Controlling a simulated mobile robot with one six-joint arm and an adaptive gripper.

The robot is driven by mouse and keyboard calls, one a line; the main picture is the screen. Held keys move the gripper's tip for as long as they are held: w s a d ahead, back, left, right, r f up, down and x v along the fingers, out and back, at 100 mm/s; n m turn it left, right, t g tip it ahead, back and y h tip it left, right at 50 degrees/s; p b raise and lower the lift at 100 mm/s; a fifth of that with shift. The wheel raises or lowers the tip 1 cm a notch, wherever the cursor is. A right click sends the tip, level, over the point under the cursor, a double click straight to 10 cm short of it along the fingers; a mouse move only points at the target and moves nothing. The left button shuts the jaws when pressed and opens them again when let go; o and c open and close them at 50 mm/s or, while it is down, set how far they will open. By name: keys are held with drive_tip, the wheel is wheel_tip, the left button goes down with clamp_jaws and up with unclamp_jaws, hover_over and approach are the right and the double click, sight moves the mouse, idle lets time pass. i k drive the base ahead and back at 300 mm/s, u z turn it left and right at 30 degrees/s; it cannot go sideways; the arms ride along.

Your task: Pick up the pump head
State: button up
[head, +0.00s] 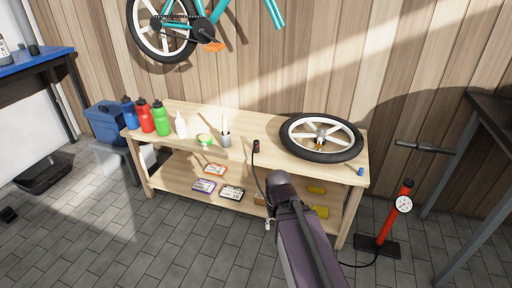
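The pump head (256,146) is a small dark piece on the wooden workbench top (265,165), near its front edge and left of the wheel. A thin dark hose (257,178) runs from it over the front edge and down behind my arm. The red floor pump (392,218), with a white gauge and black base, stands upright on the floor right of the bench. My arm reaches in from the bottom, its end in front of the bench and apart from the pump head. My gripper is mostly hidden by the arm; only a small pale piece (268,224) shows, and its fingers cannot be made out.
A wheel (321,138) lies on the bench's right side, with a small blue item (361,171) near the corner. A cup (224,139), green tape (204,139) and several bottles (162,119) stand to the left. The lower shelf holds small boxes. A dark table (490,110) is at right.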

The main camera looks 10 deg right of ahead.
sight(256, 143)
drive_tip(key=z, duration=1.3)
drive_tip(key=k, duration=0.1)
drive_tip(key=u, duration=2.65)
drive_tip(key=i, duration=0.65)
drive_tip(key=z, duration=3.35)
drive_tip(key=i, duration=0.1)
drive_tip(key=u, duration=1.7)
